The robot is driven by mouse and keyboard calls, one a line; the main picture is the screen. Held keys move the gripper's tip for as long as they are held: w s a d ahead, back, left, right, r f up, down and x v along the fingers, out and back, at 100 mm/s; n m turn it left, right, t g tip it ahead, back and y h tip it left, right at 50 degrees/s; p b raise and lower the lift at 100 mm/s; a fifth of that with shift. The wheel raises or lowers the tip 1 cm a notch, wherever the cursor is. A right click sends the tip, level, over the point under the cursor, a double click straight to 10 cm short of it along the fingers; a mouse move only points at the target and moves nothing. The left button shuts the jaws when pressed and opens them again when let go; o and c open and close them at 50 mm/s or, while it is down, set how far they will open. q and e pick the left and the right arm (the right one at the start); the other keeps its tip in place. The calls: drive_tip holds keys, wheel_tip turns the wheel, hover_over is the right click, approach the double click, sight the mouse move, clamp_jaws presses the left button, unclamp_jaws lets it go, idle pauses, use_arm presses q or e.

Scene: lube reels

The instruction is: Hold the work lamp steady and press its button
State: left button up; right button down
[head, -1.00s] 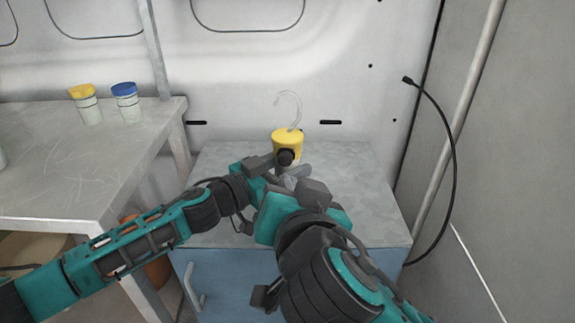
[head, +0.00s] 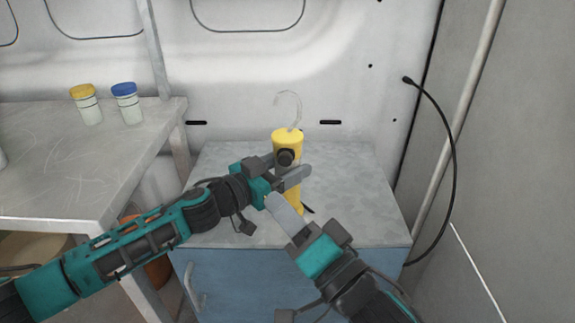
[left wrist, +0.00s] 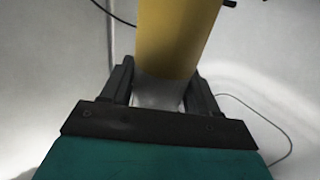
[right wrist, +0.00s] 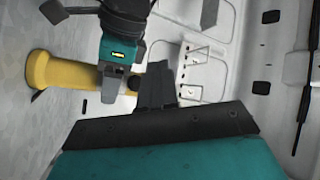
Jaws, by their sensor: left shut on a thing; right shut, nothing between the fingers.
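The yellow work lamp (head: 287,140) stands upright on the blue cabinet's grey top, with a pale hook at its top and a dark round button (head: 286,157) on its upper front. My left gripper (head: 292,174) is shut around the lamp's body below the button. The yellow body also shows between the fingers in the left wrist view (left wrist: 176,40). My right gripper (head: 273,200) is shut and empty, in front of the lamp and lower than the button. In the right wrist view, its closed fingers (right wrist: 157,82) are near the button, and my left gripper crosses the lamp (right wrist: 60,84).
The cabinet top (head: 350,190) is clear around the lamp. A metal table (head: 60,180) at left holds a yellow-lidded jar (head: 87,104) and a blue-lidded jar (head: 127,103). A black cable (head: 452,150) hangs at the right wall.

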sight(283, 163)
drive_tip(key=w, duration=0.8)
drive_tip(key=shift+w+d, duration=0.35)
drive_tip(key=shift+d, duration=0.1)
drive_tip(key=shift+w, duration=0.15)
idle(1.6)
drive_tip(key=shift+w+d, duration=0.1)
drive_tip(key=shift+w, duration=0.25)
use_arm(q)
drive_tip(key=shift+s+d+f, duration=0.1)
drive_tip(key=shift+s+d, duration=0.05)
use_arm(e)
drive_tip(key=shift+w+d, duration=0.1)
use_arm(q)
drive_tip(key=shift+s, duration=0.1)
use_arm(e)
drive_tip(key=shift+f, duration=0.1)
drive_tip(key=shift+s+d, duration=0.15)
drive_tip(key=shift+s, duration=0.15)
